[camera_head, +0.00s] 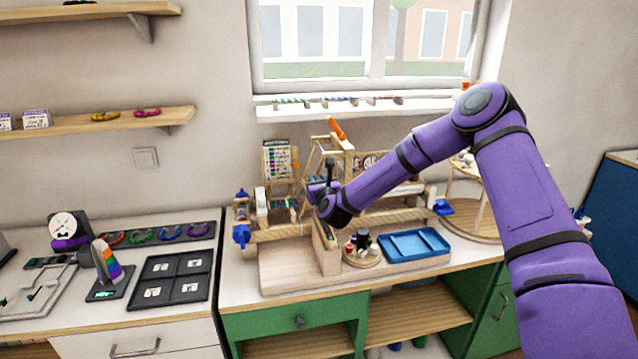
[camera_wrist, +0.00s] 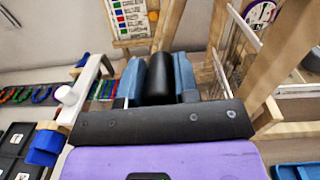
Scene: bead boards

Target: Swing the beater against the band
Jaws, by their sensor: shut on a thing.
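My gripper (camera_head: 320,188) is at the wooden loom (camera_head: 348,158) on the workbench. In the wrist view its two blue-grey fingers (camera_wrist: 159,76) are shut on a black rounded handle (camera_wrist: 160,68), which I take to be the beater's. The handle stands up between the fingers; its lower end is hidden behind the gripper's dark bar. White threads (camera_wrist: 233,50) stretch on the loom frame to the right of the fingers. The woven band cannot be made out; my gripper and arm hide part of the loom. I cannot tell whether the beater touches it.
A blue tray (camera_head: 447,246) and a small round stand with dark and red items (camera_head: 361,262) are on the bench. A colour chart (camera_head: 276,158) stands behind, left of the loom. A white bar with a knob (camera_wrist: 68,95) is close left of my fingers. Bare board lies in front.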

